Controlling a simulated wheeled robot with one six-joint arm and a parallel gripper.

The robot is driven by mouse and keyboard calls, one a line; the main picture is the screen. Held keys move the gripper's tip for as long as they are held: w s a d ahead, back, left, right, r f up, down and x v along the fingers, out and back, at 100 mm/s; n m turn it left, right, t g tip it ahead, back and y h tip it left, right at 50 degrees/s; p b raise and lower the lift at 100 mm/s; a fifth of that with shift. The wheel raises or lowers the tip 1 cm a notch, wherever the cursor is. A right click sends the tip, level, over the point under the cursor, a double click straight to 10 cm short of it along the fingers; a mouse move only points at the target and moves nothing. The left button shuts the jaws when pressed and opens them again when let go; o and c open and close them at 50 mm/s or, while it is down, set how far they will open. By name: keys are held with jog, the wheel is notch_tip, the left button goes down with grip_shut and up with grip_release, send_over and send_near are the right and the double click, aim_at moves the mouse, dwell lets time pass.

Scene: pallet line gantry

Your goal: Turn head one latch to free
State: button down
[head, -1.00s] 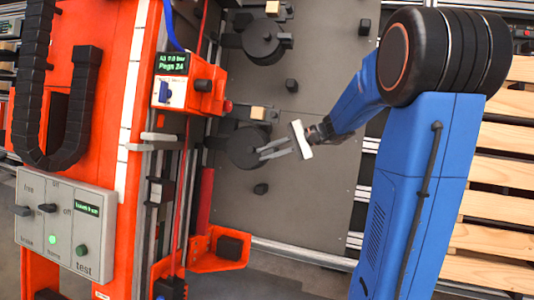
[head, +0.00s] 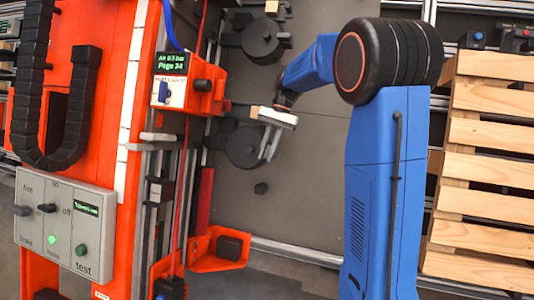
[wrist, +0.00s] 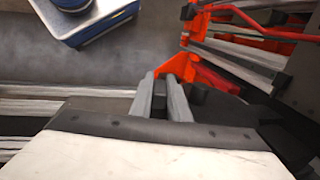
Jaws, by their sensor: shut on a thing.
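Two round black heads are mounted on the grey plate in the head view, an upper one (head: 262,40) and a lower one (head: 245,148). I cannot tell which is head one. My gripper (head: 264,157) is at the lower head, its pale fingers over the right side and pointing down. In the wrist view, my gripper (wrist: 160,82) is shut on a small dark piece (wrist: 158,101), which appears to be the latch. The white gripper body hides much of the near side, and the latch's shape is mostly hidden.
An orange frame with a control panel (head: 65,225) and an air display box (head: 182,83) stands at left. An orange bracket (head: 219,249) is below the lower head. Wooden pallets (head: 490,165) stand at right.

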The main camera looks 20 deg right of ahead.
jog(key=shift+n+g+h, duration=0.3)
jog(key=shift+g+h, duration=0.4)
jog(key=shift+h, duration=0.2)
jog(key=shift+s, duration=0.1)
jog(key=c, duration=1.7)
grip_release()
jog(key=shift+v, duration=3.75)
